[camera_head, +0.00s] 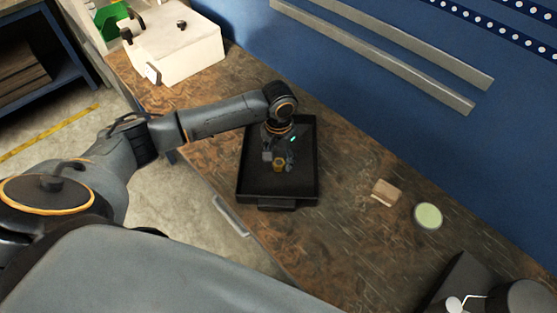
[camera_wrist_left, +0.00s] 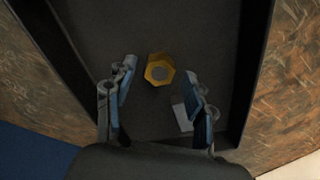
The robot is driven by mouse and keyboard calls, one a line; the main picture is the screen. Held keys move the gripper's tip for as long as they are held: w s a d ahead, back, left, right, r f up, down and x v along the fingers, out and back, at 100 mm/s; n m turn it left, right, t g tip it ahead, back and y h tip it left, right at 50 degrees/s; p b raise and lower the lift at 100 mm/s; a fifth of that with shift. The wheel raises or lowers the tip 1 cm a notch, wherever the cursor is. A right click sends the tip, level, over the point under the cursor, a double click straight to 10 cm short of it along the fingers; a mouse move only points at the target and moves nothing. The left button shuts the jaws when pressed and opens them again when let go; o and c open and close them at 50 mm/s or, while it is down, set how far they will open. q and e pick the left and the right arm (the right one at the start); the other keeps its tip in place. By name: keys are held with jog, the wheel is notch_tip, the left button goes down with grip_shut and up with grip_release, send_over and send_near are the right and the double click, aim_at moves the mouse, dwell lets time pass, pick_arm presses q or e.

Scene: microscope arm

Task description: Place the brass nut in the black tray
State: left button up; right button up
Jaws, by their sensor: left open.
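The brass nut (camera_head: 279,163) is a small golden piece inside the black tray (camera_head: 305,182) on the workbench. In the left wrist view the nut (camera_wrist_left: 159,70) shows its hexagonal outline against the tray's dark floor (camera_wrist_left: 203,30). It is just beyond and between my left gripper's fingertips. My left gripper (camera_head: 277,158) reaches down over the tray. Its fingers are spread in the left wrist view (camera_wrist_left: 158,85), with a clear gap around the nut. A small pale piece (camera_wrist_left: 182,117) shows by the right-hand finger. My right gripper is not in view.
A small brown block (camera_head: 385,192) and a pale green round dish (camera_head: 428,215) lie right of the tray. A white box (camera_head: 176,48) stands at the back left. A blue wall (camera_head: 330,85) runs behind the bench. Bare wood (camera_head: 335,235) lies in front of the tray.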

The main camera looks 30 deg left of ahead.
aim_at(279, 163)
pick_arm(q)
notch_tip(279, 163, up, 11)
jog(key=b, duration=0.1)
jog(key=shift+f, duration=0.15)
dwell(0.4)
